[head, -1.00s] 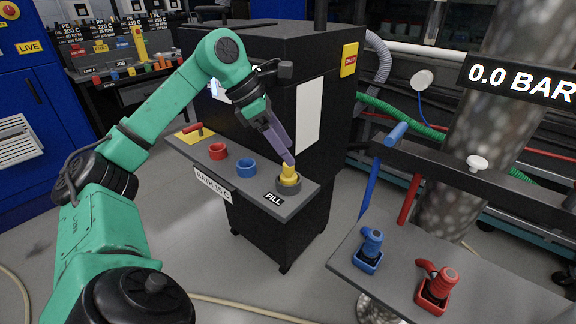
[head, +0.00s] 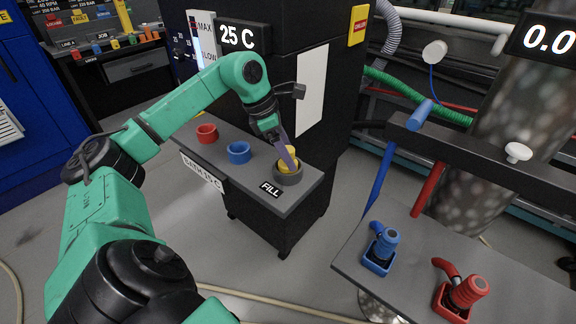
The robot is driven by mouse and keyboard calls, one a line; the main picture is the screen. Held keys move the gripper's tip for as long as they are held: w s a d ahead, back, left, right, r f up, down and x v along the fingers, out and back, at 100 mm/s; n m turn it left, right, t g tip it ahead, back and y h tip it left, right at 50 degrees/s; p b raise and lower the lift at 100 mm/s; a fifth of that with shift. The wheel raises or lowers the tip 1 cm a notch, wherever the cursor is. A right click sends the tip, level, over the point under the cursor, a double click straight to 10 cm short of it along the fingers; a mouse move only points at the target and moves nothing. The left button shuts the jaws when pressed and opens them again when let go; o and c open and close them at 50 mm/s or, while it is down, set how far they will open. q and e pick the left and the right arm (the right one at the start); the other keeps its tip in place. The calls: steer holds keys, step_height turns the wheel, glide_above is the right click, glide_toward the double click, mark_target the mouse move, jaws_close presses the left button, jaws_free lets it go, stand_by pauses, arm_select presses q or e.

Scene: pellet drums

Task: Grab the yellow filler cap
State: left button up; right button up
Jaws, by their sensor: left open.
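The yellow filler cap (head: 287,158) sits in a dark round collar (head: 289,175) at the right end of the grey shelf, behind the FILL label (head: 271,189). My left gripper (head: 288,157) reaches down over the cap, its purple-grey finger in front of it and covering part of it. The gripper is open. I cannot tell whether its fingers touch the cap. My right gripper is not in view.
A red cup (head: 206,133) and a blue cup (head: 239,152) stand on the shelf (head: 240,178) left of the cap. The black machine (head: 345,70) rises behind. A second grey table (head: 400,235) at right holds a blue nozzle (head: 383,243) and a red nozzle (head: 462,292).

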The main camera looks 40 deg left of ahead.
arm_select(q)
steer(key=shift+w+f, duration=0.15)
steer(key=shift+f, duration=0.1)
jaws_close()
steer(key=shift+r, duration=0.1)
